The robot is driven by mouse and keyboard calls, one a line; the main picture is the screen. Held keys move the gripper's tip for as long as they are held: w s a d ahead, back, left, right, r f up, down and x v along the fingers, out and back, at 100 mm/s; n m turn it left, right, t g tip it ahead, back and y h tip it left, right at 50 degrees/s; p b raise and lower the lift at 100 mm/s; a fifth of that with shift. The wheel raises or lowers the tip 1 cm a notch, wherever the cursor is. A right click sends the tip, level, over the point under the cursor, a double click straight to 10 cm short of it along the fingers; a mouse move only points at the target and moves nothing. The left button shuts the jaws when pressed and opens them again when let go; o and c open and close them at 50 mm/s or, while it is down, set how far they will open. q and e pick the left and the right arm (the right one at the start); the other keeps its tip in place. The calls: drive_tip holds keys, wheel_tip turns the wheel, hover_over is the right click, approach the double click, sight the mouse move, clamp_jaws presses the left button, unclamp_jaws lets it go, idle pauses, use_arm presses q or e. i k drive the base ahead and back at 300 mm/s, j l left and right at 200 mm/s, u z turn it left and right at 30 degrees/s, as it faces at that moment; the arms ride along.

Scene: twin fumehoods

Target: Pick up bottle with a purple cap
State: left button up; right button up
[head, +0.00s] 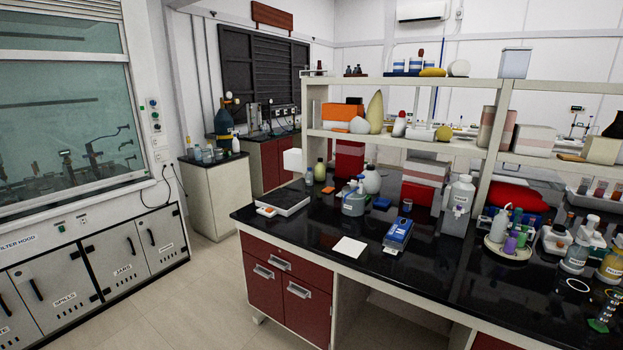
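On the right part of the black bench, a round pale tray (494,250) holds several small bottles. Among them is a small purple item (511,244), which looks like a bottle or cap; it is too small to tell which part is the cap. A white bottle (499,226) stands beside it in the same tray. No other purple cap is clear to me. Neither of my grippers is in view.
The black bench (300,230) has red drawers below and shelves (440,143) above its back. A large white jug (458,206) stands left of the tray. A blue device (398,233) and white paper (350,247) lie nearer the front. A fume hood (65,110) is at left; open floor lies between.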

sight(511, 244)
drive_tip(key=z, duration=1.85)
